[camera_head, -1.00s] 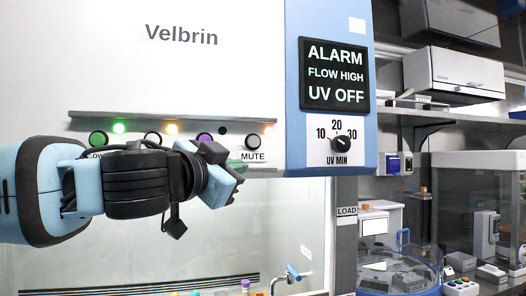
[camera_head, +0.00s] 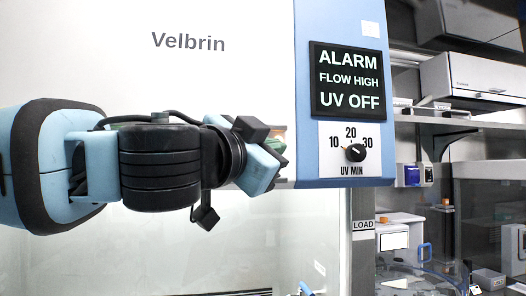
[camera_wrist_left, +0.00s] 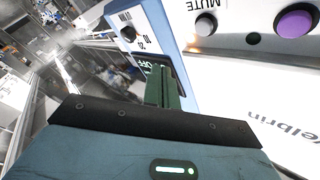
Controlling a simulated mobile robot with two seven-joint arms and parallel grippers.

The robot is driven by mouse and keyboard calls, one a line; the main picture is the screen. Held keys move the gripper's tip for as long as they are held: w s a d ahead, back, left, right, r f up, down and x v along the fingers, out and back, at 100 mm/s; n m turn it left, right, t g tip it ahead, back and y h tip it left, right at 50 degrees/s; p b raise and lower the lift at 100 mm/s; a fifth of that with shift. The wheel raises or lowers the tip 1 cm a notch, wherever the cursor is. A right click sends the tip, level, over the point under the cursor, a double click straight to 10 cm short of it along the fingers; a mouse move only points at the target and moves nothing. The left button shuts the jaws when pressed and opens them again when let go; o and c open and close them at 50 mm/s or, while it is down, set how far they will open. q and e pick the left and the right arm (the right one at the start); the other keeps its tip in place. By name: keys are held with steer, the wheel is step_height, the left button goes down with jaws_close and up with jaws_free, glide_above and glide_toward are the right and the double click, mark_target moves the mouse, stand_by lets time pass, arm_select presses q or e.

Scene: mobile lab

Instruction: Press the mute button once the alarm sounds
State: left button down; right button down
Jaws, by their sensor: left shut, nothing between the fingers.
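The dark display (camera_head: 349,80) on the Velbrin cabinet (camera_head: 245,70) reads ALARM, FLOW HIGH, UV OFF. My left gripper (camera_head: 279,146) is in front of the cabinet's lower right front, just left of the blue panel. It is shut and empty. My arm and gripper hide the button row in the head view. In the left wrist view the grey round MUTE button (camera_wrist_left: 205,24) shows beside its label, with an orange glow near it. The shut green fingers (camera_wrist_left: 163,88) point toward the blue panel and appear apart from the button. My right gripper is not in view.
A purple button (camera_wrist_left: 296,23) sits beside the mute button, with a small dark round spot between them. The UV MIN knob (camera_head: 355,153) is on the blue panel, right of my gripper. Shelves and a glass enclosure (camera_head: 485,200) stand at the right.

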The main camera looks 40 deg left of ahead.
arm_select(q)
steer(key=w+a, duration=0.4)
steer(key=a, duration=0.1)
steer(key=shift+w+a, duration=0.25)
steer(key=shift+w, duration=0.05)
steer(key=shift+w, duration=0.1)
stand_by(1.9)
steer(key=shift+w+a, duration=0.2)
steer(key=shift+a, duration=0.1)
steer(key=shift+w+a+b, duration=0.3)
steer(key=shift+w+a, duration=0.05)
steer(key=shift+a, duration=0.05)
stand_by(1.3)
steer(key=shift+s+d, duration=0.65)
steer(key=shift+d, duration=0.05)
steer(key=s+d, duration=0.3)
steer(key=shift+s+d, duration=0.1)
steer(key=shift+d, duration=0.3)
stand_by(0.3)
